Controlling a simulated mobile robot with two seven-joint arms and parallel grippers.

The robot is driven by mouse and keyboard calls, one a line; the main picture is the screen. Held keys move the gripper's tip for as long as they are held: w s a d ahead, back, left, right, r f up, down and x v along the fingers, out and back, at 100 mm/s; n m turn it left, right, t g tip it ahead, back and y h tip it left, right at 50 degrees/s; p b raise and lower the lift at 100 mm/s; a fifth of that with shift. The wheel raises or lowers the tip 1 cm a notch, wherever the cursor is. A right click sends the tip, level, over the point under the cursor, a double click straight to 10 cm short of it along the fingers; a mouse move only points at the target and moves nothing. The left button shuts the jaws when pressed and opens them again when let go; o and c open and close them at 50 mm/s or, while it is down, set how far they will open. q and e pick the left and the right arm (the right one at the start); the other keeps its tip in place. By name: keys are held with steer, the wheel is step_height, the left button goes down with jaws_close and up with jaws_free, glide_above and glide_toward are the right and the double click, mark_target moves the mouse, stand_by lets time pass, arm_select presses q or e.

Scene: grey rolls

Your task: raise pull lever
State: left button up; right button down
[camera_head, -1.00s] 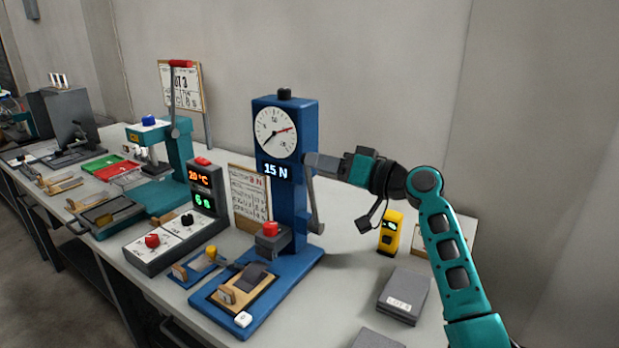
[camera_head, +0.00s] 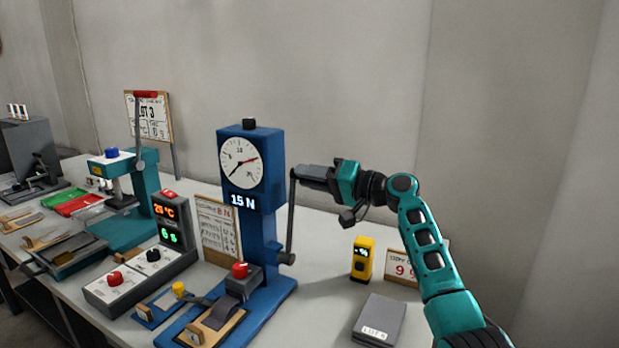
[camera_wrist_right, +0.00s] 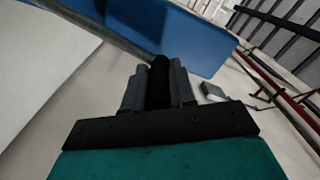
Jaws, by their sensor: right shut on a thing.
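The pull lever (camera_head: 291,215) is a thin grey bar on the right side of the blue tester (camera_head: 262,227). It stands nearly upright from a dark pivot near the tester's base. My right gripper (camera_head: 299,173) is at the lever's top end and shut on its black grip (camera_wrist_right: 160,82), seen between the fingers in the wrist view. The tester's dial and its display, reading 15 N, face me. A clamp block with a red knob (camera_head: 240,270) has a dark grey strip (camera_head: 217,311) running down from it to a wooden block. My left gripper is out of view.
A yellow device (camera_head: 362,259), a small sign (camera_head: 401,267) and a dark grey box labelled LOT (camera_head: 379,320) stand right of the tester. A control box (camera_head: 140,283) and a teal press (camera_head: 147,200) are on its left. Bare tabletop lies behind the yellow device.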

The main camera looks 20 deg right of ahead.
steer(key=shift+d+r, duration=0.1)
steer(key=c, duration=0.9)
jaws_free()
steer(key=shift+w, duration=0.15)
steer(key=b+v, duration=0.1)
steer(key=v, duration=1.2)
steer(key=shift+b, duration=0.35)
